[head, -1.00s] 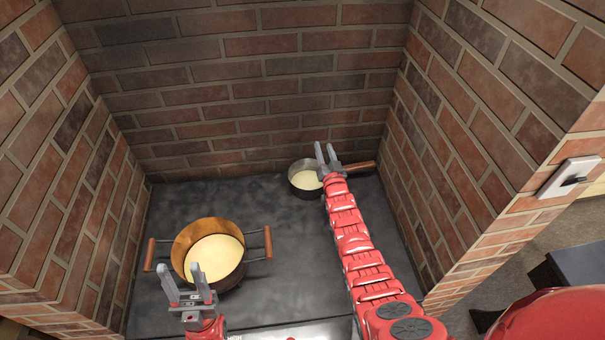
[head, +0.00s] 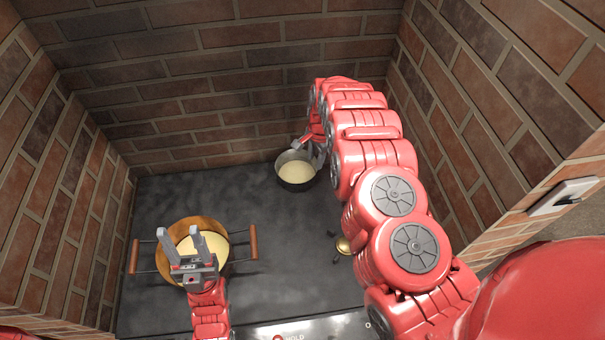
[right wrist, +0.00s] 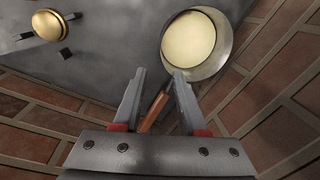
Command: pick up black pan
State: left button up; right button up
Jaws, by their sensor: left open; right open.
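The black pan (head: 296,171) stands on the dark stove top near the back wall, with pale yellow contents. In the right wrist view the pan (right wrist: 221,67) is at the upper right, and its brown wooden handle (right wrist: 153,112) runs down between the open fingers. My right gripper (right wrist: 160,78) is open, and I cannot tell whether its fingers touch the handle. In the head view my right gripper (head: 309,148) is at the pan's back right edge, and my arm hides the handle. My left gripper (head: 183,236) is open above the copper-coloured pot (head: 187,227).
The pot has two wooden side handles and pale contents. A small gold knob-like object (head: 343,245) lies on the dark surface (head: 275,240), also visible in the right wrist view (right wrist: 48,25). Brick walls (head: 220,90) close in the back and both sides.

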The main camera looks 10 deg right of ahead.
aim_at(311, 181)
jog(key=f+b, duration=0.3)
jog(key=f, duration=0.2)
jog(key=w+f+b, duration=0.1)
jog(key=f+b, duration=0.3)
jog(key=f, duration=0.1)
jog(key=f+b, duration=0.4)
jog(key=f, duration=0.1)
jog(key=shift+w+a+f, duration=0.25)
jog(key=shift+w+a, duration=0.1)
jog(key=shift+r, duration=0.1)
jog(key=shift+r, duration=0.1)
grip_shut()
dwell(0.4)
